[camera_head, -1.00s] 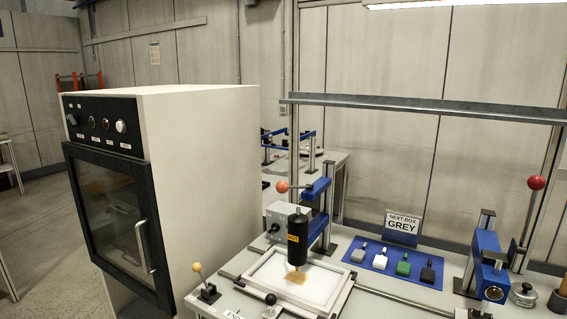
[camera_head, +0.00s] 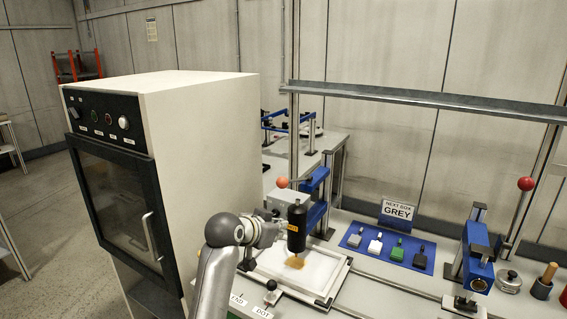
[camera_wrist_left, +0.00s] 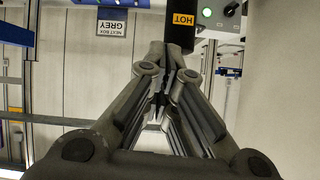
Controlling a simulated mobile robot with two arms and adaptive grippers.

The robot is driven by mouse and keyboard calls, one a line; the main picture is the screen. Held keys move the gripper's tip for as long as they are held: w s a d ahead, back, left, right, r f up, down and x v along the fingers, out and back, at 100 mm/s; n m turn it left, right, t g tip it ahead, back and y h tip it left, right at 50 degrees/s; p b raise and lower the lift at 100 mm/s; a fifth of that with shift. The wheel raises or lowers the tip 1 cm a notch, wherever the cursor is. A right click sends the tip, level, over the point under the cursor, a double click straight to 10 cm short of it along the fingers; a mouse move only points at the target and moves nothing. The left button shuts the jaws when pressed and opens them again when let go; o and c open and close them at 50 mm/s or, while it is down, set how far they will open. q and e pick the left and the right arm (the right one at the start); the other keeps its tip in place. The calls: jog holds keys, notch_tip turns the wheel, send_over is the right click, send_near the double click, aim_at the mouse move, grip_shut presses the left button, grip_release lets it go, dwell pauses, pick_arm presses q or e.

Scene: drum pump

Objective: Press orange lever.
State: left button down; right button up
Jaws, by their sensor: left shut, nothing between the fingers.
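An orange ball knob (camera_head: 282,182) tops the lever of a press with a blue bracket (camera_head: 317,183). A black cylinder marked HOT (camera_head: 297,227) hangs below it and also shows in the wrist view (camera_wrist_left: 181,28). My left gripper (camera_head: 277,219) is beside the black cylinder, to its left and lower than the orange knob. In the left wrist view the fingers (camera_wrist_left: 163,65) are shut and empty, their tips close to the cylinder; I cannot tell if they touch. The orange knob is not clear in that view. My right gripper is not in view.
A white framed plate (camera_head: 335,281) with a tan piece (camera_head: 294,262) lies under the cylinder. A black-knobbed lever (camera_head: 271,285) stands in front. A large oven (camera_head: 190,130) is at left. A blue mat (camera_head: 375,256) with small boxes and a red-knobbed press (camera_head: 526,184) are to the right.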

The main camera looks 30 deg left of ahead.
pick_arm(q)
jog(key=w+a+r+t, duration=0.1)
jog(key=a+r, duration=0.1)
jog(key=r, duration=0.7)
jog(key=w+a+r+t, duration=0.1)
jog(key=r+t, duration=0.1)
jog(key=r, duration=0.7)
jog(key=shift+w+a+r+h+p, duration=0.25)
jog(key=shift+a+h+p, duration=0.05)
jog(key=shift+a+p, duration=0.1)
jog(key=p+x, duration=0.2)
jog(key=x, duration=0.1)
jog(key=f+p+x, duration=0.1)
jog(key=p+x, duration=0.1)
jog(key=x, duration=0.1)
jog(key=f+p+x, duration=0.1)
jog(key=p+x, duration=0.1)
jog(key=x, duration=0.1)
jog(key=shift+s, duration=0.1)
jog(key=shift+s+a+f+p, duration=0.2)
jog(key=shift+s+f+p, duration=0.35)
jog(key=shift+f, duration=0.15)
jog(key=shift+w, duration=0.1)
